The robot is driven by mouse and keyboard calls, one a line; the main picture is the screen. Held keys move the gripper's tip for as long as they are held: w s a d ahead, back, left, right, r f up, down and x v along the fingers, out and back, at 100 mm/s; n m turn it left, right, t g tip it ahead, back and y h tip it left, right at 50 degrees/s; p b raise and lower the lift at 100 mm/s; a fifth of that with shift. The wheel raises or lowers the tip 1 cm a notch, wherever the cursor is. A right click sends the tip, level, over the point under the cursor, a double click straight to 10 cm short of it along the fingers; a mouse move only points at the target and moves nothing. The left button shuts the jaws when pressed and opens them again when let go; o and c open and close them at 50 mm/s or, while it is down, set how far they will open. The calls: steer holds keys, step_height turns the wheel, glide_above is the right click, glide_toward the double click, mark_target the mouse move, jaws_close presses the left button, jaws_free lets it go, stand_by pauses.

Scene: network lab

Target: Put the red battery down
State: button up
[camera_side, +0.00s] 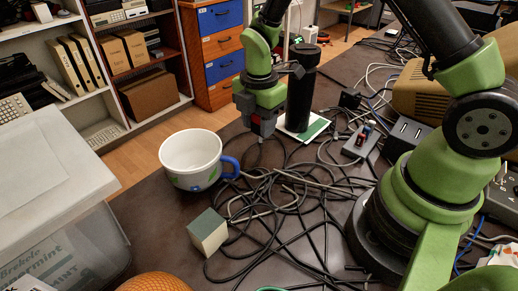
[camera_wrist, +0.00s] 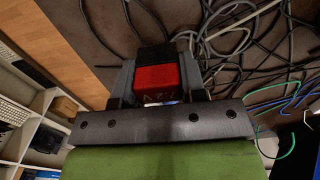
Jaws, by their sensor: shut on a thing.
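My gripper (camera_side: 262,128) hangs above the dark table, behind and to the right of the white mug and left of the tall black cylinder. In the wrist view my gripper's two grey fingers (camera_wrist: 157,78) are closed on the red battery (camera_wrist: 158,77), a boxy red block with a black part beyond it. In the side view the battery is mostly hidden by the fingers. The fingertips appear to be above the table, but the exact gap is hard to tell.
A white mug (camera_side: 190,152) with a blue handle and a pale green-sided block (camera_side: 208,229) stand at the front. The black cylinder (camera_side: 301,90) stands on a green-and-white sheet (camera_side: 312,131). Tangled cables (camera_side: 290,205) cover mid-table. A grey holder (camera_side: 360,143) is to the right.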

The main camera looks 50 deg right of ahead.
mark_target(259, 161)
step_height(259, 161, down, 8)
steer(key=shift+r, duration=0.2)
steer(key=shift+f, duration=0.1)
steer(key=o, duration=1)
steer(key=shift+c, duration=0.2)
step_height(259, 161, up, 12)
steer(key=shift+r, duration=0.25)
steer(key=s+a+r+m+t+y, duration=0.2)
steer(key=s+r+m+t, duration=0.5)
steer(key=s+r+m, duration=1)
steer(key=m, duration=0.5)
steer(key=shift+s+r, duration=0.35)
